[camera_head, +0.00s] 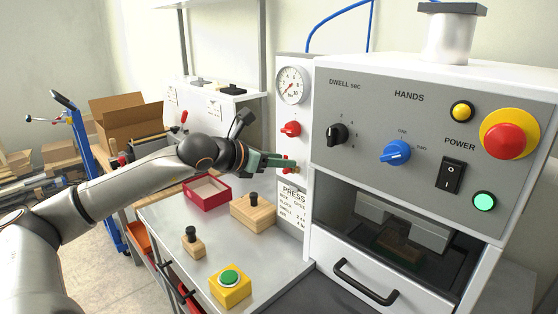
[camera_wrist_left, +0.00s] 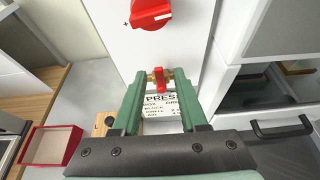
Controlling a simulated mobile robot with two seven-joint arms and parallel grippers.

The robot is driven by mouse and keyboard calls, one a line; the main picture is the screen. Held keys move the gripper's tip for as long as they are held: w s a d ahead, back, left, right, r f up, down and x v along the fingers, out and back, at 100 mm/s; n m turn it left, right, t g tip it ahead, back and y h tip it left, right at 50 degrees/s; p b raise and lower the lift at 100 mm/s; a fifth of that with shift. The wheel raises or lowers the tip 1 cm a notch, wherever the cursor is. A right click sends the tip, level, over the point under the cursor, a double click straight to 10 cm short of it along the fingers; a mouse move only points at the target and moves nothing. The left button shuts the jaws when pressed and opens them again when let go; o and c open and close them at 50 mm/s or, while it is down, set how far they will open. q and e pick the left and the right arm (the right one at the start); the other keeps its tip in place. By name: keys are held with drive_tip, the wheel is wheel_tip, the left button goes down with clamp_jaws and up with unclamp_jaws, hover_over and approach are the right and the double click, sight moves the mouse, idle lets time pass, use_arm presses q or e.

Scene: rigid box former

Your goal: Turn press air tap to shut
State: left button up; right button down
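The press air tap has a red lever on a brass body. It is on the white panel above the PRESS label, and shows between my fingertips in the left wrist view (camera_wrist_left: 160,78). In the head view it is partly hidden by the fingers (camera_head: 291,170). The lever looks upright in the wrist view, across the brass body. My left gripper (camera_head: 281,164) has green fingers, one on each side of the tap (camera_wrist_left: 158,88). The fingers are apart, with visible gaps beside the lever; contact with the brass ends is unclear. My right gripper is not in view.
A red knob (camera_head: 290,129) and a pressure gauge (camera_head: 292,85) are above the tap. The press control panel (camera_head: 375,145) stands to the right. A red tray (camera_head: 206,205), wooden blocks (camera_head: 253,212) and a yellow box with a green button (camera_head: 230,287) are on the bench below.

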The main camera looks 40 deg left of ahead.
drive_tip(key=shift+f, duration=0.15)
use_arm(q)
drive_tip(key=d+b+v, duration=0.1)
drive_tip(key=b+v, duration=0.4)
drive_tip(key=v, duration=0.7)
drive_tip(key=shift+s+a, duration=0.3)
drive_tip(key=shift+a, duration=0.15)
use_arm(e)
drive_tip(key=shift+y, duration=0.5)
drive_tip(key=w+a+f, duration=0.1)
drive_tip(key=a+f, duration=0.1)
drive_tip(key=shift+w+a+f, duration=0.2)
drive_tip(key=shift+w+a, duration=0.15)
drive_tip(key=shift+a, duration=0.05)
use_arm(q)
drive_tip(key=shift+r, duration=0.1)
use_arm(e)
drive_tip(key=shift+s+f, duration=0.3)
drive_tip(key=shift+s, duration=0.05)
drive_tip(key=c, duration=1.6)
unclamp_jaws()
